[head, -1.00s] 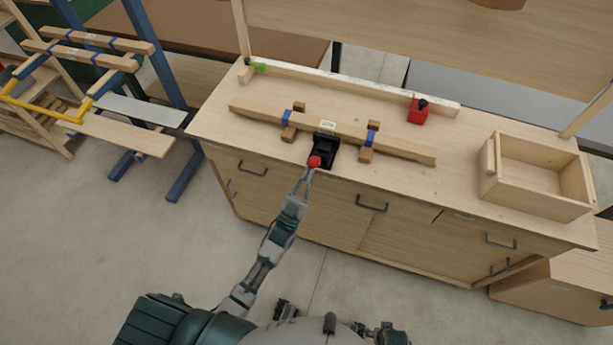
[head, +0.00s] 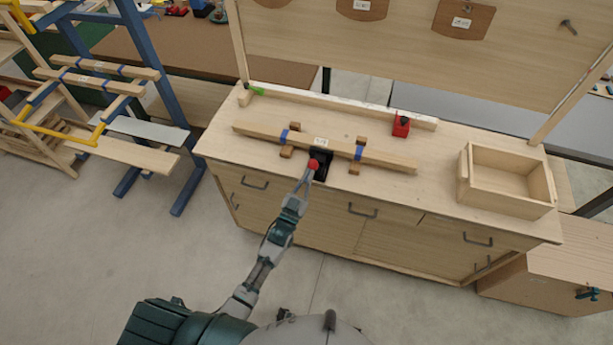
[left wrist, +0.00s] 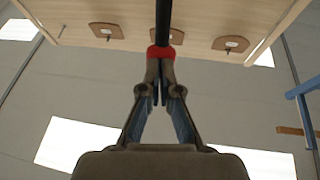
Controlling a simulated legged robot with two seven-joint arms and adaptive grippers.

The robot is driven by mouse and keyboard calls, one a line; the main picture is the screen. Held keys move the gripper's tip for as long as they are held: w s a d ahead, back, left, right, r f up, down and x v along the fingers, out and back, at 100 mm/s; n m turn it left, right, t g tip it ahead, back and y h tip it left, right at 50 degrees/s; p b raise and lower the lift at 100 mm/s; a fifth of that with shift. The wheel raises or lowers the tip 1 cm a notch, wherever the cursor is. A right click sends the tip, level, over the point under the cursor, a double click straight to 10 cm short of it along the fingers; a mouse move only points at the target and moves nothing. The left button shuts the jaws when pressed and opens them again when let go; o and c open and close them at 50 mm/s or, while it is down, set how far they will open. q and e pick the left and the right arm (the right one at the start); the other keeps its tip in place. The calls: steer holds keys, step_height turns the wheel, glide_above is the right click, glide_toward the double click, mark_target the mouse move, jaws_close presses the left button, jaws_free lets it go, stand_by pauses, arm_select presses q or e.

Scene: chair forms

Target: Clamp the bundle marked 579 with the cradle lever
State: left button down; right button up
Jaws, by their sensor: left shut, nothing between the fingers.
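A long wooden bundle (head: 390,158) with blue bands lies across wooden cradle blocks (head: 358,168) on the workbench. Its white tag (head: 321,141) is too small to read surely. The black cradle lever base (head: 322,160) sits at the front of the bundle's middle. The lever's red knob (head: 313,164) is at my left gripper's (head: 309,171) fingertips. In the left wrist view the shut fingers (left wrist: 160,62) meet at the red knob (left wrist: 161,51), with the black lever (left wrist: 163,22) beyond it; nothing is between them. My right gripper is not in view.
A red block (head: 401,126) with a black top stands behind the bundle. A long pale bar (head: 330,107) lies along the bench's back. An open wooden box (head: 507,181) stands at the bench's right end. A blue rack (head: 160,70) stands to the left.

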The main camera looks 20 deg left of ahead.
mark_target(309, 166)
arm_select(q)
steer(key=shift+w+r+g+y+p, duration=0.4)
steer(key=shift+w+r+g+p, duration=0.9)
steer(key=shift+p, duration=1.65)
steer(key=shift+w+r+t, duration=0.25)
steer(key=shift+w+t, duration=0.05)
steer(key=shift+w, duration=0.75)
steer(key=shift+b+x, duration=0.55)
steer(key=shift+x, duration=0.9)
steer(key=shift+a+r, duration=0.1)
steer(key=shift+a, duration=0.05)
steer(key=shift+w+r, duration=0.1)
steer(key=shift+r, duration=0.05)
